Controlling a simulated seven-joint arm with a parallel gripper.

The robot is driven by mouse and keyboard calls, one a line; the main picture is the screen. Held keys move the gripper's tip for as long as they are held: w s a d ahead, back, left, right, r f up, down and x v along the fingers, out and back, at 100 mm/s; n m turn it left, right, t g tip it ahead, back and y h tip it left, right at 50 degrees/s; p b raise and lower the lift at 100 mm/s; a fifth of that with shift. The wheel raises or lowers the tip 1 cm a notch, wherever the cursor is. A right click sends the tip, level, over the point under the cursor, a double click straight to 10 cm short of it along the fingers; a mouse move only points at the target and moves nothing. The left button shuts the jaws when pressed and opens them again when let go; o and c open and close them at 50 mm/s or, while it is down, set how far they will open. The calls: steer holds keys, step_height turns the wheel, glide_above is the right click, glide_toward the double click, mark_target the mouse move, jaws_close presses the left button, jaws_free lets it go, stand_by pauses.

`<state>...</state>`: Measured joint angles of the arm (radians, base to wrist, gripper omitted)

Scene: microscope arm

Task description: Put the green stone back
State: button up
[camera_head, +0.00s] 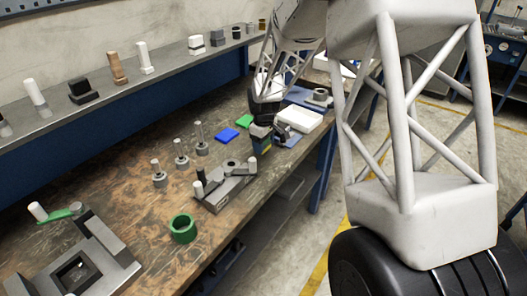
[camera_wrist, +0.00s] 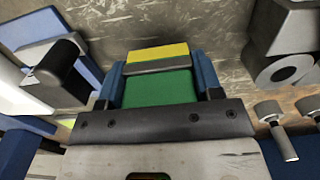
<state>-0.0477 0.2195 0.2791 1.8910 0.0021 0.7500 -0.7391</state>
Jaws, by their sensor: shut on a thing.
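My gripper (camera_head: 262,138) hangs low over the bench near its front edge, between the grey metal block and the white box. In the wrist view my gripper (camera_wrist: 160,70) has its two blue fingers at either side of a block with a green face (camera_wrist: 158,90), which looks like the green stone. A grey band and a yellow part show at its far end. It is shut on this block. In the head view the block is mostly hidden by the gripper. A flat green square (camera_head: 244,121) and a flat blue square (camera_head: 228,134) lie on the bench, left of the gripper.
The grey metal block with a round hole (camera_head: 232,182) stands close by, with several upright pegs (camera_head: 181,155) behind it. A white box (camera_head: 299,119) is to the right. A green ring (camera_head: 183,228) stands nearer the front. A shelf (camera_head: 130,88) with small parts runs behind.

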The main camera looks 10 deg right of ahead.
steer(key=shift+f, duration=0.1)
steer(key=shift+f, duration=1.65)
steer(key=shift+f, duration=0.15)
steer(key=o, duration=1)
steer(key=shift+c, duration=0.2)
step_height(320, 180, up, 12)
steer(key=shift+r, duration=0.1)
